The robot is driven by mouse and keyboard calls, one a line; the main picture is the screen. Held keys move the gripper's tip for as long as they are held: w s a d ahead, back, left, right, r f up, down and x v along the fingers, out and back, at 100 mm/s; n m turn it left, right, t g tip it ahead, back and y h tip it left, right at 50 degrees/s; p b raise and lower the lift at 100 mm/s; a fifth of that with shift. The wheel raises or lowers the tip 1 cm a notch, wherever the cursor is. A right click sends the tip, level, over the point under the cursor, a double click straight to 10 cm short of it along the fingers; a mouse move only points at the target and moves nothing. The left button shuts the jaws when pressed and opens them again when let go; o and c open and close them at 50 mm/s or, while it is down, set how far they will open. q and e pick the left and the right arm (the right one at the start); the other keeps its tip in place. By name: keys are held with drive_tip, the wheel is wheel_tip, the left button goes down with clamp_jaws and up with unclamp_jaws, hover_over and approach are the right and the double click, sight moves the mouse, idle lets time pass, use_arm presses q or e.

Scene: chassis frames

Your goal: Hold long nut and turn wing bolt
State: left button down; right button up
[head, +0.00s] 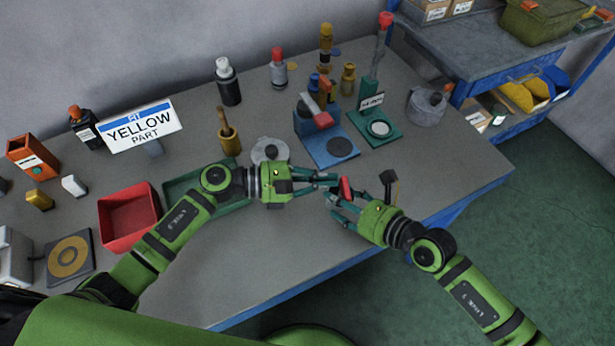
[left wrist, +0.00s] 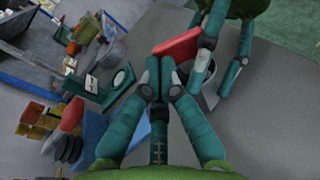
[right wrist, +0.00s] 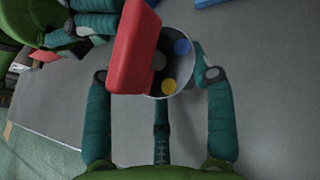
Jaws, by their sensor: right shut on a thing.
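The red bar-shaped part, which I take for the wing bolt (head: 346,188), is between my two grippers near the table's front edge. In the right wrist view the red bar (right wrist: 130,48) lies across a grey round piece (right wrist: 178,75) with a blue and a yellow dot. My right gripper (head: 338,203) is shut, its fingers on both sides of this part. My left gripper (head: 336,182) has its fingertips together close to the red bar; the left wrist view shows nothing between them (left wrist: 159,68). I cannot make out the long nut clearly; fingers hide the part's underside.
A small black block on a stem (head: 388,178) stands just beyond my right gripper. A red tray (head: 128,216) and a green tray (head: 237,205) lie left. A blue stand (head: 318,122) and green fixture (head: 374,128) stand behind. The table's front middle is clear.

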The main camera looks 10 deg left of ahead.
use_arm(q)
drive_tip(key=shift+d, duration=0.15)
drive_tip(key=shift+w+d+m+g, duration=0.3)
drive_tip(key=shift+m+g, duration=0.1)
drive_tip(key=shift+g, duration=0.2)
drive_tip(key=shift+w+d+m+g, duration=0.2)
drive_tip(key=shift+m+g, duration=0.15)
drive_tip(key=shift+g, duration=0.25)
drive_tip(key=shift+w+d+m+g, duration=0.1)
drive_tip(key=shift+d+m+g, duration=0.1)
drive_tip(key=shift+m+g, duration=0.3)
use_arm(e)
drive_tip(key=shift+o, duration=0.2)
drive_tip(key=shift+a, duration=0.1)
use_arm(q)
drive_tip(key=shift+d+g, duration=0.15)
drive_tip(key=shift+g, duration=0.15)
use_arm(e)
drive_tip(key=shift+s, duration=0.1)
drive_tip(key=shift+a, duration=0.15)
drive_tip(key=shift+d, duration=0.25)
use_arm(q)
drive_tip(key=v, duration=1.4)
drive_tip(key=shift+f, duration=0.25)
use_arm(e)
drive_tip(key=o, duration=1.5)
